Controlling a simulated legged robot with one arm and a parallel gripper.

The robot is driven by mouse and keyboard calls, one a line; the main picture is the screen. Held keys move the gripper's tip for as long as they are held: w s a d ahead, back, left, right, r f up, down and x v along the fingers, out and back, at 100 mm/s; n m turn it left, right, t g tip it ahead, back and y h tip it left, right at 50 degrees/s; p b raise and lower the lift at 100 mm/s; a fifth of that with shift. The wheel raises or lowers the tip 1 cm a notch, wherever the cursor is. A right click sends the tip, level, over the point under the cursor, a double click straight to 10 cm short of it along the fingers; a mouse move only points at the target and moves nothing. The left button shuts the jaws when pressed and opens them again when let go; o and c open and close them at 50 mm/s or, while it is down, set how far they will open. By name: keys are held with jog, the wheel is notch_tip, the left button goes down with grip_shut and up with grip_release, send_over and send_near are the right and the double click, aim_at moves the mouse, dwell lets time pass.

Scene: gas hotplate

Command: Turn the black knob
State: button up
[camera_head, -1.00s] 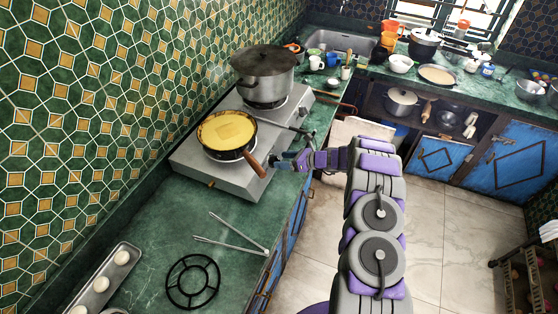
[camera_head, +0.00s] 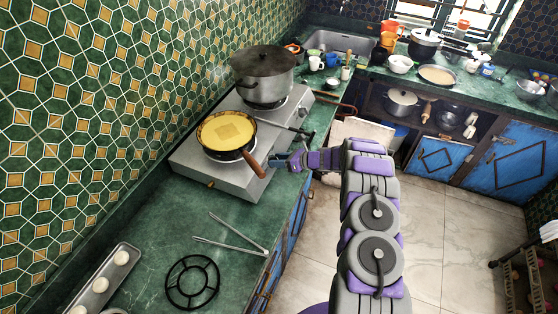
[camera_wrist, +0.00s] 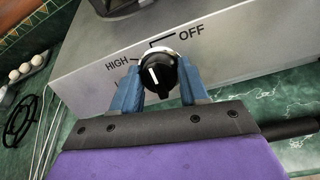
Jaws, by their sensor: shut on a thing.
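The black knob (camera_wrist: 158,74) is on the front face of the silver hotplate (camera_wrist: 235,55), with a white pointer line on it. The line points up and slightly left, between the HIGH and OFF labels. My gripper (camera_wrist: 160,88) has its blue fingers closed on the left and right sides of the knob in the wrist view. In the head view my gripper (camera_head: 282,162) is at the hotplate's front face, beside the pan's handle, and the knob is hidden there.
A pan (camera_head: 226,132) with yellow food sits on the near burner, its brown handle (camera_head: 254,165) sticking out close to my gripper. A large lidded pot (camera_head: 264,78) is on the far burner. Tongs (camera_head: 230,236) and a black trivet (camera_head: 192,282) lie on the green counter.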

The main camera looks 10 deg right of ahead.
jog(key=shift+c, duration=1.2)
jog(key=shift+n, duration=0.4)
jog(key=n+b, duration=0.2)
jog(key=n, duration=0.2)
jog(key=shift+f+g, duration=0.15)
jog(key=shift+g, duration=0.25)
jog(key=n+b, duration=0.3)
jog(key=n, duration=0.1)
jog(key=shift+n+g+b, duration=0.3)
jog(key=shift+n+g, duration=0.1)
jog(key=n+b, duration=0.3)
jog(key=n, duration=0.1)
jog(key=shift+n+g+b, duration=0.3)
jog(key=shift+n+b, duration=0.05)
jog(key=shift+n, duration=0.05)
jog(key=shift+s+n+h+b, duration=0.15)
jog(key=shift+n+h+b, duration=0.45)
jog(key=shift+n+b, duration=1.4)
jog(key=shift+a+n, duration=0.1)
jog(key=shift+n, duration=0.2)
